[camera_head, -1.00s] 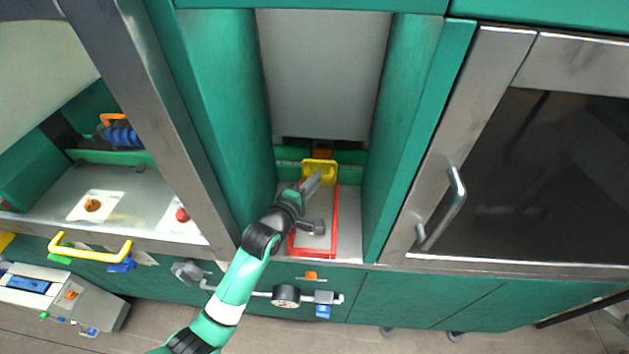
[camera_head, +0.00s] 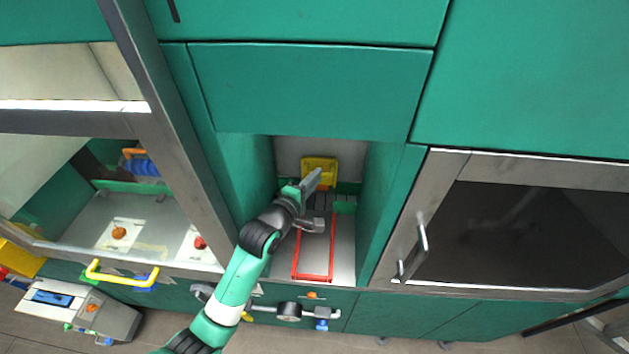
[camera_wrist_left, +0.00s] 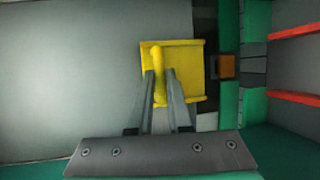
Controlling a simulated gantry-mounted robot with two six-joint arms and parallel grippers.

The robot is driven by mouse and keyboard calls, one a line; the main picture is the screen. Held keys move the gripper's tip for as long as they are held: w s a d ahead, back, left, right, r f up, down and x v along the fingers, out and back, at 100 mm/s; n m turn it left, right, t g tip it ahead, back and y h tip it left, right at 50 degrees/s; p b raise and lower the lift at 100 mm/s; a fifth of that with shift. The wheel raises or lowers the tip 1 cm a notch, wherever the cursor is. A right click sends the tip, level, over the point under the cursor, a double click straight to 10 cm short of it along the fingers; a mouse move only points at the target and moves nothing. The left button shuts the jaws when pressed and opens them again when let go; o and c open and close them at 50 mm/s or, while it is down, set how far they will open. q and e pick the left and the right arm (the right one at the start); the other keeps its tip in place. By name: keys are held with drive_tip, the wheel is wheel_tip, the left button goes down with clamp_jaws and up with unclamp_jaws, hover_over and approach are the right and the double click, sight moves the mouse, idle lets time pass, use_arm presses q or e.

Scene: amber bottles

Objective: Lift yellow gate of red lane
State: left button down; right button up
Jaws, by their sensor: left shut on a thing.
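The yellow gate (camera_head: 322,165) is a small bright plate at the back of the green recess, in front of a grey panel. It sits above the far end of the red lane (camera_head: 315,277), a red outline on the grey floor, with a gap between them. My left gripper (camera_head: 316,181) reaches in and is shut on the gate's handle. In the left wrist view, the gripper (camera_wrist_left: 162,74) has its fingers around the yellow handle (camera_wrist_left: 157,58), with the plate (camera_wrist_left: 188,57) behind. My right gripper is not in view.
Green walls (camera_head: 390,210) stand close on both sides of the recess. A steel door handle (camera_head: 418,247) juts out at right. A yellow bar handle (camera_head: 120,277) is at left. An orange block (camera_wrist_left: 227,66) shows beside the gate in the left wrist view.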

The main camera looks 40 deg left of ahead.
use_arm(q)
drive_tip(key=shift+r, duration=0.75)
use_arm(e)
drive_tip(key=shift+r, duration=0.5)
use_arm(q)
drive_tip(key=shift+r, duration=0.1)
drive_tip(key=c, duration=0.8)
unclamp_jaws()
drive_tip(key=shift+c, duration=0.2)
drive_tip(key=shift+f, duration=0.2)
drive_tip(key=shift+s, duration=0.1)
drive_tip(key=v, duration=0.7)
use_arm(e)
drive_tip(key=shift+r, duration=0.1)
use_arm(q)
drive_tip(key=shift+s+d+r, duration=0.1)
drive_tip(key=shift+s+r, duration=0.05)
